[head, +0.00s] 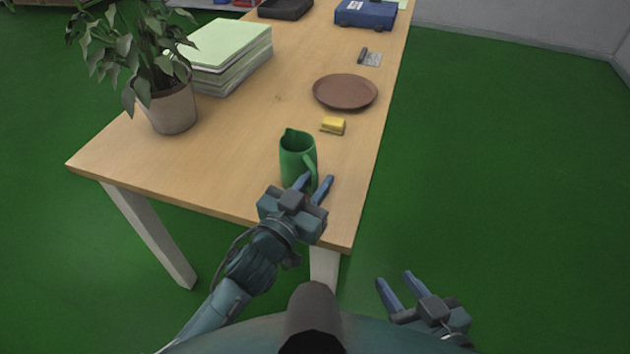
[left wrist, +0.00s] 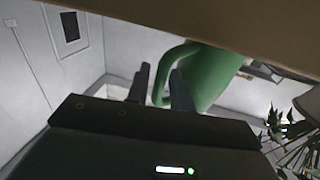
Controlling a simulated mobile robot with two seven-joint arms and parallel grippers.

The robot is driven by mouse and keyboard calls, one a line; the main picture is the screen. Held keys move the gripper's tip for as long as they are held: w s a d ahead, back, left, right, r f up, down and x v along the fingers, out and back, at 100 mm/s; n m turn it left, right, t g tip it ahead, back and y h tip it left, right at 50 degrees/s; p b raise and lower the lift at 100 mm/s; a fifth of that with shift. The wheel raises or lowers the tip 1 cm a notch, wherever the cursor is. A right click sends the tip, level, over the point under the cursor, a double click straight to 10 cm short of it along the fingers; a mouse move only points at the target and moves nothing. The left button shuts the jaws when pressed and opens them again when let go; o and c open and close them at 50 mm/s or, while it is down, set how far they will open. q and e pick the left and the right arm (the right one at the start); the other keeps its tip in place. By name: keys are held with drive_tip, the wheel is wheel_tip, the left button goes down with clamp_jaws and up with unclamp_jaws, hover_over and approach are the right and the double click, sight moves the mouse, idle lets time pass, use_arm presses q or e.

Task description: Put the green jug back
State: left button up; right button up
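The green jug (head: 297,154) stands upright on the wooden table (head: 235,160) near its front edge, its handle towards me. My left gripper (head: 315,183) is at the handle, with its blue fingers spread. In the left wrist view the jug (left wrist: 212,75) shows upside down, and its handle runs between the two fingers of my left gripper (left wrist: 160,85). A gap shows between fingers, so it does not look shut on the handle. My right gripper (head: 402,287) is open and empty, off the table at the lower right.
A yellow block (head: 333,126) and a brown plate (head: 345,91) lie beyond the jug. A potted plant (head: 172,108) and a paper stack (head: 225,55) stand at the left. Table around the jug is clear.

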use_arm(q)
drive_tip(key=shift+o, duration=0.8)
drive_tip(key=shift+r, duration=0.3)
drive_tip(key=s+a+f+n+g+y, duration=0.1)
drive_tip(key=s+a+f+n+y, duration=0.1)
drive_tip(key=s+a, duration=0.5)
drive_tip(key=s+a+f+n+g+y, duration=0.1)
drive_tip(key=s+a+f, duration=0.4)
drive_tip(key=s, duration=0.5)
drive_tip(key=shift+a+n+g+y, duration=0.45)
drive_tip(key=shift+a+y, duration=0.25)
drive_tip(key=shift+a, duration=0.3)
drive_tip(key=shift+s+p, duration=0.1)
drive_tip(key=shift+p, duration=0.2)
